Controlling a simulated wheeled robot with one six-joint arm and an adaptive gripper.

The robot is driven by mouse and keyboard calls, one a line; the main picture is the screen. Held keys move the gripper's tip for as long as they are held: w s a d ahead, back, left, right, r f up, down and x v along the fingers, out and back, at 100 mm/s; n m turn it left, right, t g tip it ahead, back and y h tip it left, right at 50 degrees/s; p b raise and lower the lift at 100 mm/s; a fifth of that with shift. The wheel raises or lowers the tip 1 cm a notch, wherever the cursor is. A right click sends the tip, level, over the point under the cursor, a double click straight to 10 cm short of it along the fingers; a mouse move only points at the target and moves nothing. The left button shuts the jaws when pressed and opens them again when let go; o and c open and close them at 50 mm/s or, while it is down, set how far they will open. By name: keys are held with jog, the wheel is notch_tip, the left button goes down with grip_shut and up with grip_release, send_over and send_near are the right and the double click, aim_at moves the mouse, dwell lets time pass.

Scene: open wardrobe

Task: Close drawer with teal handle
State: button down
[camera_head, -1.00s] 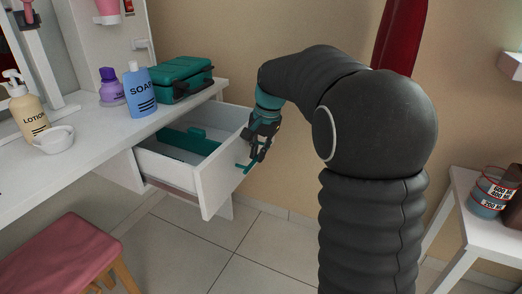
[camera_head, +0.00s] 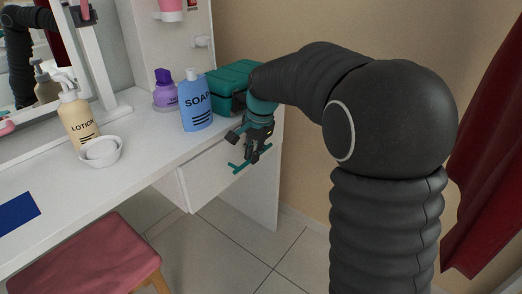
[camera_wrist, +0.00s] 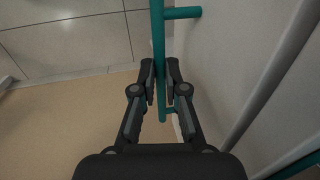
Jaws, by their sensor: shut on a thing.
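The drawer (camera_head: 205,178) is white and sits under the tabletop, its front close to the table edge. Its inside does not show, and I cannot tell whether the front is fully flush. Its teal bar handle (camera_head: 236,167) sticks out from the front. My gripper (camera_head: 252,156) is at the handle, its fingers pointing down toward it. In the wrist view, the handle (camera_wrist: 158,35) runs between the two fingertips of my gripper (camera_wrist: 160,72), which is shut on it. The drawer front (camera_wrist: 225,60) lies just to the right of the fingers there.
On the white tabletop (camera_head: 140,150) stand a teal case (camera_head: 228,85), a blue soap bottle (camera_head: 195,105), a purple bottle (camera_head: 165,92), a lotion bottle (camera_head: 78,120) and a white bowl (camera_head: 100,152). A pink stool (camera_head: 85,260) stands in front. Tiled floor (camera_head: 250,240) is clear below.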

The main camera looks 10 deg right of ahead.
jog(key=shift+w+a, duration=0.15)
jog(key=shift+w, duration=0.05)
jog(key=c, duration=1.2)
grip_release()
jog(key=shift+w+a, duration=0.1)
jog(key=shift+a, duration=0.1)
jog(key=shift+d, duration=0.15)
jog(key=shift+r, duration=0.35)
notch_tip(320, 180, up, 11)
jog(key=s+d, duration=0.1)
jog(key=shift+s+d, duration=0.25)
jog(key=shift+s, duration=0.15)
